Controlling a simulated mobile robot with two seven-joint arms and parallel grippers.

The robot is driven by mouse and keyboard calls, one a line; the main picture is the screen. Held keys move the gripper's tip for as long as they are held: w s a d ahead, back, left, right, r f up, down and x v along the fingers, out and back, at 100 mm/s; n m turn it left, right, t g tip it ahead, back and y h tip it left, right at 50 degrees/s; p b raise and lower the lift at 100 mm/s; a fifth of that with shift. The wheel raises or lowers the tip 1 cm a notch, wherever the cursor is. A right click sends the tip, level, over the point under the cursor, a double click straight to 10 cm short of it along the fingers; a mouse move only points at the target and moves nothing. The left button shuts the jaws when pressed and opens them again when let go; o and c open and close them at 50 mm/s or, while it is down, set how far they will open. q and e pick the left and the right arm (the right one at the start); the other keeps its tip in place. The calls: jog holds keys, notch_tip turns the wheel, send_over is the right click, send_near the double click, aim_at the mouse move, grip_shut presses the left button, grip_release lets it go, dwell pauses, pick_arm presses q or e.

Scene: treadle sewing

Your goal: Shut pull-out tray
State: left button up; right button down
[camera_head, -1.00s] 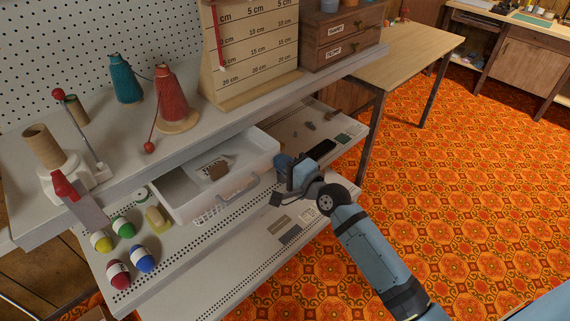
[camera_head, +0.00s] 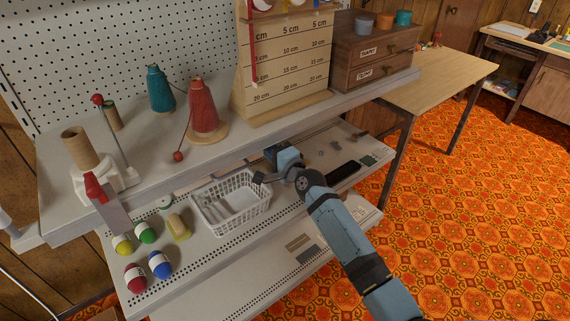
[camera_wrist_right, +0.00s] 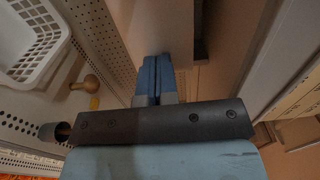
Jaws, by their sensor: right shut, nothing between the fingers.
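The pull-out tray is mostly hidden beneath the overhanging upper shelf (camera_head: 190,158). Only a pale strip that appears to be its front (camera_head: 205,182) shows below the shelf edge, above the white basket; its handle is not clear. My right gripper (camera_head: 270,156) reaches in at the shelf edge, to the right of the basket. In the right wrist view its blue fingers (camera_wrist_right: 156,62) are shut together and empty, pointing at a pale surface; I cannot tell whether they touch it. My left gripper is not in view.
A white wire basket (camera_head: 232,203) stands on the lower perforated shelf. Several coloured spools, including a blue one (camera_head: 160,264), lie left of it. Red (camera_head: 204,105) and teal (camera_head: 160,88) thread cones stand on the upper shelf. Floor at right is clear.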

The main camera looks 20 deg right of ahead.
jog(key=x, duration=0.3)
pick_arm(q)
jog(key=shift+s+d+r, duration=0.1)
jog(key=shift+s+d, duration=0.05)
pick_arm(e)
jog(key=shift+r, duration=0.25)
